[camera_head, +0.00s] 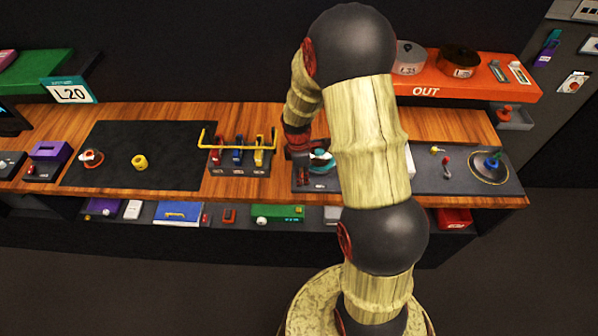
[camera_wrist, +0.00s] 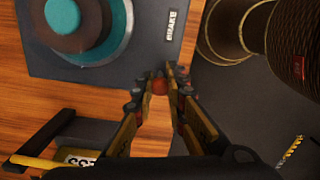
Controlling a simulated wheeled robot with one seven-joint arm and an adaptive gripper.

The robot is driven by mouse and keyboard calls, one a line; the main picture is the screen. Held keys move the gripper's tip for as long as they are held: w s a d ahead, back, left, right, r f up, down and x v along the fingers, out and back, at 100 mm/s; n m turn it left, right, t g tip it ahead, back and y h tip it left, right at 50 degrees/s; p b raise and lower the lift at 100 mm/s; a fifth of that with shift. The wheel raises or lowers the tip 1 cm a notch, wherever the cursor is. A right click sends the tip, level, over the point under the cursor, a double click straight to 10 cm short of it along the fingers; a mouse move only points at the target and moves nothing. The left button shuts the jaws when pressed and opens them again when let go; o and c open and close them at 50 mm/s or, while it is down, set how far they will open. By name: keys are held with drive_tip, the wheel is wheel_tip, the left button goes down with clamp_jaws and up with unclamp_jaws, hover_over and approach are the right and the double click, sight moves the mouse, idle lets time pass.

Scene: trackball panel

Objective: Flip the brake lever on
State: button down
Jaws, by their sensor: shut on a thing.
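My gripper (camera_wrist: 160,80) points down at the trackball panel (camera_wrist: 150,48), with its fingertips closed around a small red knob (camera_wrist: 160,86). The knob appears to be the brake lever's; its stem is hidden. The white BRAKE label (camera_wrist: 171,22) is on the panel just beyond the fingertips. The teal-ringed trackball (camera_wrist: 112,40) is to the upper left in the wrist view, apart from the fingers.
A yellow guard bar (camera_head: 211,140) stands by red, blue and yellow levers left of my gripper. An orange OUT shelf (camera_head: 450,90) is behind. The dark mat (camera_head: 180,165) has free room.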

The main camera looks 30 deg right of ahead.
drive_tip(key=shift+d+r+t+y+b, duration=0.1)
drive_tip(key=shift+d+t+y+b, duration=0.2)
drive_tip(key=shift+d+t+y, duration=0.1)
drive_tip(key=shift+s+d+f+t+y+b, duration=0.2)
drive_tip(key=shift+t+y+b, duration=0.25)
drive_tip(key=shift+b, duration=0.55)
drive_tip(key=b, duration=0.2)
drive_tip(key=y+b, duration=0.1)
drive_tip(key=b, duration=0.1)
drive_tip(key=shift+s+d+f+t+y+b, duration=0.1)
drive_tip(key=shift+s+d+t+y+b, duration=0.05)
drive_tip(key=shift+d+t+y+b, duration=0.15)
drive_tip(key=shift+b, duration=0.55)
drive_tip(key=shift+s+r+t+y+b, duration=0.1)
drive_tip(key=shift+r+t+y+b, duration=0.2)
drive_tip(key=shift+b, duration=0.75)
drive_tip(key=c, duration=1.8)
unclamp_jaws()
drive_tip(key=shift+s+f, duration=0.1)
drive_tip(key=shift+f, duration=0.05)
drive_tip(key=v, duration=1.2)
